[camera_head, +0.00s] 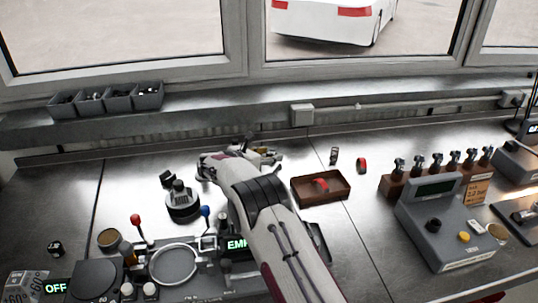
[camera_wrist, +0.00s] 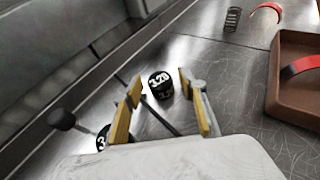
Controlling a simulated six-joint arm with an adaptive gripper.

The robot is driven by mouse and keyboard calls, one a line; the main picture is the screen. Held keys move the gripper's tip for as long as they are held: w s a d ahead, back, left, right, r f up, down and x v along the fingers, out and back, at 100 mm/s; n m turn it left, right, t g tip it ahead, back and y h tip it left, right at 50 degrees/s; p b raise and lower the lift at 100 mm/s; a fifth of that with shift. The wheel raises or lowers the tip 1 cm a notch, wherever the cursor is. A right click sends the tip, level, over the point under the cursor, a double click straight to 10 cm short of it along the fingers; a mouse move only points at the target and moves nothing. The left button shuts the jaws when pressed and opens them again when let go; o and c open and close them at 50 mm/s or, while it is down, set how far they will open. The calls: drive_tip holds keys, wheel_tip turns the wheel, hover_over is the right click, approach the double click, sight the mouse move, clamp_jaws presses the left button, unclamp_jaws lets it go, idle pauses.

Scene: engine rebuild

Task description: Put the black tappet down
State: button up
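A black tappet (camera_wrist: 160,85) with a white "3.20" label shows in the wrist view between the two fingertips. My gripper (camera_wrist: 160,88) has yellow finger pads standing apart, with a gap to the tappet on each side. The tappet appears to stand on the metal bench. In the head view my gripper (camera_head: 262,156) is low over the bench behind the brown tray, and the tappet there is hard to make out. Another black labelled piece (camera_wrist: 103,138) is partly hidden behind the left finger.
A brown tray (camera_head: 309,201) holding a red curved part is right of my gripper. A spring (camera_head: 334,155) and a red ring (camera_head: 362,165) lie beyond it. A grey-black fixture (camera_head: 182,202) stands left. A grey console (camera_head: 445,225) is at right.

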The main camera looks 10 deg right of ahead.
drive_tip(key=shift+r, duration=0.2)
drive_tip(key=shift+v, duration=6.05)
drive_tip(key=shift+d, duration=0.1)
drive_tip(key=shift+w, duration=0.1)
